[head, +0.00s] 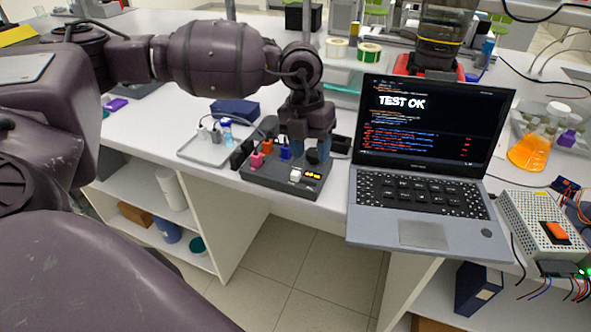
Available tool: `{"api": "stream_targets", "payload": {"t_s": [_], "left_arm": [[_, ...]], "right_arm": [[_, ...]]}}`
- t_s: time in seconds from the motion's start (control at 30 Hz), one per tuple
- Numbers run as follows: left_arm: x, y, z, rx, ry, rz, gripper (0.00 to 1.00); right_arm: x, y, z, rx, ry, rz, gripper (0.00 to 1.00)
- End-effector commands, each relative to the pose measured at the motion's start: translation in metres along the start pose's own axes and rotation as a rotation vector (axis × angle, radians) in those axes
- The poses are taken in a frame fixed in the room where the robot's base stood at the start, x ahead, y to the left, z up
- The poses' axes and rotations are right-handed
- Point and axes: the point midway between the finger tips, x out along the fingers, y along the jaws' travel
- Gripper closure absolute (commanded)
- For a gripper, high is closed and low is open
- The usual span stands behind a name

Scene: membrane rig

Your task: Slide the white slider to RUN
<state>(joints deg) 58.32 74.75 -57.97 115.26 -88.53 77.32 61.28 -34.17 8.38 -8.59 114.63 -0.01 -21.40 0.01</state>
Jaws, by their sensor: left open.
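The white slider (295,175) sits on the front right part of a dark control box (268,178) near the bench's front edge. An amber lit display (313,175) is just right of it. The RUN label is too small to read, so I cannot tell the slider's setting. My left gripper (310,154) points down over the back right of the box, behind the slider. It is open, its fingers on either side of a dark round knob (313,157); I cannot tell whether they touch it. My right gripper is not in view.
Pink (257,160), orange (267,146) and blue (285,152) parts stand on the box. A laptop (420,190) showing "TEST OK" stands close on the right. A grey tray (203,150) with small bottles is on the left. An orange flask (530,150) stands far right.

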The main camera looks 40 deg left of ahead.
Motion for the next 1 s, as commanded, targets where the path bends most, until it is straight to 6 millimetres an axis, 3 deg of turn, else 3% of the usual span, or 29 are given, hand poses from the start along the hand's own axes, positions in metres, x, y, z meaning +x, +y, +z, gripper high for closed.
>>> {"api": "stream_targets", "payload": {"t_s": [0.1, 0.27, 0.43, 0.8, 1.0], "left_arm": [[-0.019, 0.026, 0.011, -0.046, -0.038, 0.123, 0.53], [-0.024, 0.039, 0.015, -0.071, -0.052, 0.177, 0.53], [-0.005, 0.041, 0.016, -0.070, -0.049, 0.177, 0.53], [0.056, 0.051, 0.018, -0.068, -0.048, 0.174, 0.53], [0.075, 0.055, 0.019, -0.068, -0.049, 0.173, 0.53]], "right_arm": [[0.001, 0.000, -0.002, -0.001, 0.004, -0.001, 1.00], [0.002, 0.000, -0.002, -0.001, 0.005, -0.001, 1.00], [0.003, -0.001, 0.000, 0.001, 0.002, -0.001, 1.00], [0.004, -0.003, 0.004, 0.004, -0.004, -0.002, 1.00], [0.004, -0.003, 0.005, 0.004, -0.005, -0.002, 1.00]]}}
